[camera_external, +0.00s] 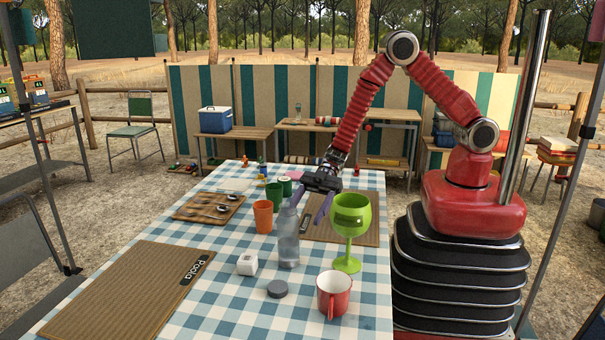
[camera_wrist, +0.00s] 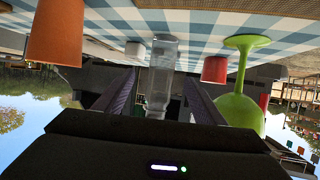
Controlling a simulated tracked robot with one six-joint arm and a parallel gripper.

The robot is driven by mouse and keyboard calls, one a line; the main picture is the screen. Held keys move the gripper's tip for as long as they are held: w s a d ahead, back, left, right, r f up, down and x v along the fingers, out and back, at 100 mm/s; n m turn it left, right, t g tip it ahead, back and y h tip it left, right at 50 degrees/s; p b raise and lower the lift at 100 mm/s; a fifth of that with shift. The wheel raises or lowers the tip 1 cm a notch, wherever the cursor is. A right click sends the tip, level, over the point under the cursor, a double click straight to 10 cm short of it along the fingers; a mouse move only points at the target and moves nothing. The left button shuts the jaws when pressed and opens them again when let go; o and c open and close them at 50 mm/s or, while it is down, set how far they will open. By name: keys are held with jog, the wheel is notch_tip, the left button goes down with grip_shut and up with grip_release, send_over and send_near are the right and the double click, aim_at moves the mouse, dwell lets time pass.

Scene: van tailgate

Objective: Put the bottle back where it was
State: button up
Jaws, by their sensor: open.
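A clear bottle (camera_external: 288,242) stands upright on the blue-and-white checked cloth (camera_external: 213,300), in the middle of the table in the external view. In the wrist view, which is upside down, the bottle (camera_wrist: 163,62) shows between the two dark fingers. My gripper (camera_external: 307,204) is open, its purple-grey fingers pointing toward the camera near the bottle's upper part. In the wrist view, a gap shows between the fingers of my gripper (camera_wrist: 160,80) and the bottle's sides. I cannot tell how deep the bottle sits between them.
A green goblet (camera_external: 350,222) stands close on the right and an orange cup (camera_external: 263,217) on the left. A red mug (camera_external: 333,295), grey disc (camera_external: 277,289) and white cube (camera_external: 247,264) are nearer the camera. Brown mats (camera_external: 125,290) lie front left and behind the goblet (camera_external: 368,207).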

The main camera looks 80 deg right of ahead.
jog(key=w+d+r+m+t+h, duration=0.3)
jog(key=w+d+r+h, duration=0.1)
jog(key=d+r, duration=0.45)
jog(key=w+d+r+m+t+h, duration=0.3)
jog(key=d+r+t+h, duration=0.1)
jog(key=d+r, duration=0.45)
jog(key=s+d+r+m+h, duration=0.2)
jog(key=s+d+r, duration=0.2)
jog(key=d, duration=0.2)
jog(key=s+d+r+m+h, duration=0.2)
jog(key=s+d+r+h, duration=0.1)
jog(key=d, duration=0.3)
jog(key=s+d+r+m+g, duration=0.1)
jog(key=s+m+g, duration=0.1)
jog(key=s, duration=1.1)
jog(key=s+d+m+g, duration=0.2)
jog(key=s+m+g, duration=0.1)
jog(key=s, duration=0.9)
jog(key=shift+s+r, duration=0.35)
jog(key=shift+s, duration=0.05)
